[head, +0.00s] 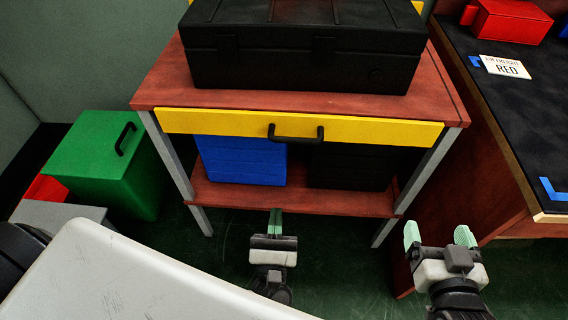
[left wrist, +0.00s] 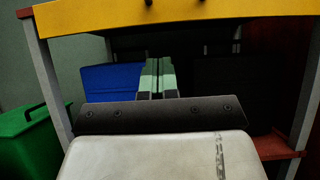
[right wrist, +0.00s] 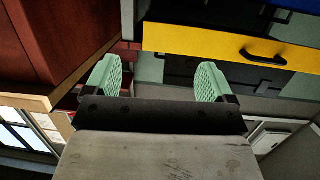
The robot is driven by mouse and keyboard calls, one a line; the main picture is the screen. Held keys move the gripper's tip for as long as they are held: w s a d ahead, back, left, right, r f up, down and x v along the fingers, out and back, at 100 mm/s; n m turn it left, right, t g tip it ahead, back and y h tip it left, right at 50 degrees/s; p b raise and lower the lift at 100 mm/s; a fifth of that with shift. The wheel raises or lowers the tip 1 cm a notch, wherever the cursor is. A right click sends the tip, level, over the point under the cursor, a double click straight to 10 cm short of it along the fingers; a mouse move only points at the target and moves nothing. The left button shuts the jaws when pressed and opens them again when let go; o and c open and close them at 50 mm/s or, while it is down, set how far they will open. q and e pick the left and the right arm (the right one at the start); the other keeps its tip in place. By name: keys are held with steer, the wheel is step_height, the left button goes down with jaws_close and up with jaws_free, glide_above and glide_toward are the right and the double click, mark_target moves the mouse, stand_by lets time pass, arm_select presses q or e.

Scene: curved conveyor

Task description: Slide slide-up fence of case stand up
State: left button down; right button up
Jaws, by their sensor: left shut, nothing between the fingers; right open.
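The case stand (head: 150,92) is a red-brown table with grey legs and a lower shelf. Its fence is a yellow front panel (head: 220,122) with a black handle (head: 296,134), set just under the table top. The panel also shows at the top of the left wrist view (left wrist: 100,18) and in the right wrist view (right wrist: 200,40). My left gripper (head: 275,222) is shut and empty, below the handle and in front of the lower shelf. My right gripper (head: 440,236) is open and empty, to the right of the stand's right front leg.
A black case (head: 300,60) lies on the stand's top. A blue case (head: 240,162) and a dark case (head: 350,168) sit on the lower shelf. A green case (head: 100,160) stands at left.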

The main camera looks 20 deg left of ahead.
arm_select(q)
steer(key=s+r+p+x, duration=0.1)
steer(key=r+x, duration=0.1)
steer(key=x, duration=1.1)
steer(key=shift+s+d+r, duration=0.2)
steer(key=shift+s+d, duration=0.05)
arm_select(e)
steer(key=shift+s+d+f+g+h, duration=0.25)
steer(key=shift+s+f+g, duration=0.15)
steer(key=shift+f+g, duration=0.25)
steer(key=shift+s+d+f+g+h, duration=0.2)
steer(key=shift+s+f+g, duration=0.25)
steer(key=shift+f+g, duration=0.25)
steer(key=shift+s+d+f+g+h, duration=0.25)
steer(key=shift+s+f+g, duration=0.15)
steer(key=shift+f+g, duration=0.25)
arm_select(q)
steer(key=shift+p, duration=0.35)
step_height(320, 180, up, 7)
steer(key=p, duration=0.3)
arm_select(e)
steer(key=s+d+f+g+h, duration=0.1)
steer(key=s+g, duration=0.3)
steer(key=s, duration=0.1)
steer(key=s+d+f+g+h, duration=0.1)
steer(key=s+d+f+g, duration=0.1)
steer(key=s, duration=0.3)
steer(key=shift+d+f+m+g, duration=0.25)
steer(key=shift+m+g, duration=0.05)
steer(key=shift+g, duration=0.6)
